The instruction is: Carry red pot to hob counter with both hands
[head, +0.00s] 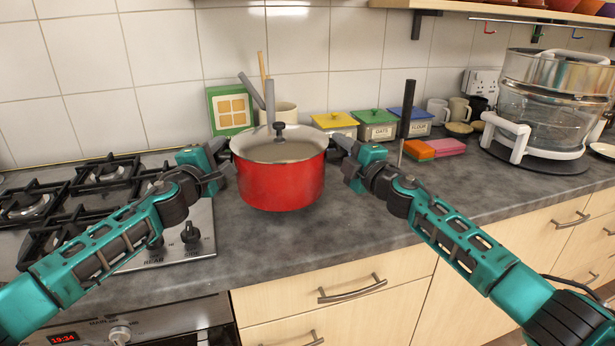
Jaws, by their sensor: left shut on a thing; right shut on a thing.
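The red pot (281,187) is in the middle of the head view, upright, with a light lid and a dark knob on top. It is over the grey counter (330,240) to the right of the gas hob (110,185). I cannot tell whether its base touches the counter. My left gripper (222,165) is shut on the pot's left side, where the handle is mostly hidden by the fingers. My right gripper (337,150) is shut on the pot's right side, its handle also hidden.
A utensil crock (287,113) and a green box (230,110) stand behind the pot. Yellow, green and blue lidded tins (377,125) line the wall. Sponges (445,147) and a glass cooker (545,110) are at the right. The counter in front of the pot is clear.

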